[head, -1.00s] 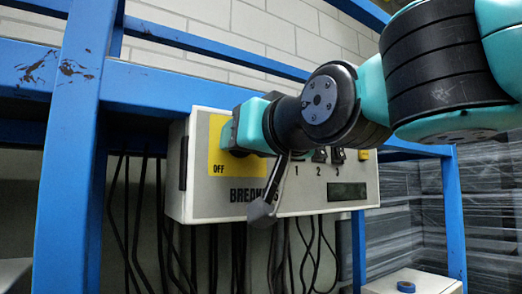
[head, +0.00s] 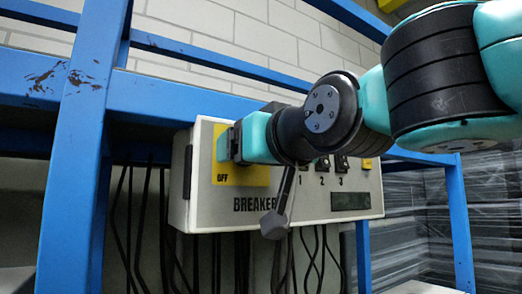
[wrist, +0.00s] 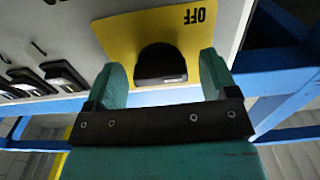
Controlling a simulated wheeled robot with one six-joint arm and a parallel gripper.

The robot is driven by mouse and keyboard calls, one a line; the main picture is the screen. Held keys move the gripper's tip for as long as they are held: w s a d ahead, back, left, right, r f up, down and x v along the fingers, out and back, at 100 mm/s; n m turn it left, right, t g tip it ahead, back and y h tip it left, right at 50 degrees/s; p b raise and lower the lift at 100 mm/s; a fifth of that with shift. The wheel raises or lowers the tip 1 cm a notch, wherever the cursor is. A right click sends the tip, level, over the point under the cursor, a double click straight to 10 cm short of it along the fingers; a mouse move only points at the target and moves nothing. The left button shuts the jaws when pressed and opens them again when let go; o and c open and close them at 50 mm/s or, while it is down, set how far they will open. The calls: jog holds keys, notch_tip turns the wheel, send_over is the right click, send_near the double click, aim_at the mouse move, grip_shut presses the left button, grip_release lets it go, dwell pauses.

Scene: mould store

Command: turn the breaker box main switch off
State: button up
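The breaker box (head: 205,205) is a pale grey case with a yellow plate (head: 245,178) marked OFF at its left end. In the wrist view, the main switch (wrist: 160,68) is a black rounded knob on the yellow plate (wrist: 120,35). My gripper (wrist: 161,62) is open, with one teal finger on each side of the knob and a visible gap on both sides. In the head view, my gripper (head: 229,147) is in front of the yellow plate and hides the knob. Whether its fingertips touch the plate cannot be told.
Several small black breaker switches (head: 341,162) sit right of the plate, above a dark display window (head: 350,201). A blue rack post (head: 75,150) stands left of the box. Black cables (head: 275,260) hang below it.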

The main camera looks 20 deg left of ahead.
jog(key=shift+s+d, duration=0.1)
jog(key=b+v, duration=1.2)
jog(key=v, duration=0.5)
jog(key=shift+b, duration=0.3)
jog(key=shift+s, duration=0.15)
